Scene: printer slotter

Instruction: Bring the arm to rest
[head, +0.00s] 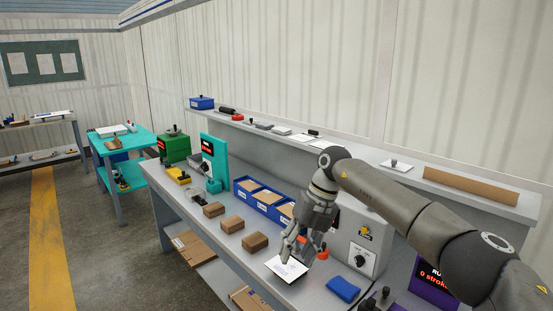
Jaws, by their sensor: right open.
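My right arm (385,200) reaches in from the right side of the head view, over the grey workbench (205,238). Its gripper (291,258) points down just above a white card or sheet (287,268) on the bench. The fingers are apart, and I see nothing held between them. I cannot tell whether the fingertips touch the card. My left gripper is not in view.
A grey machine (358,248) with a dial stands right behind the gripper. Blue bins (262,204), small brown boxes (255,242) and a blue cloth-like item (343,289) lie nearby. A teal machine (214,160) stands farther left. A raised shelf (360,165) runs behind.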

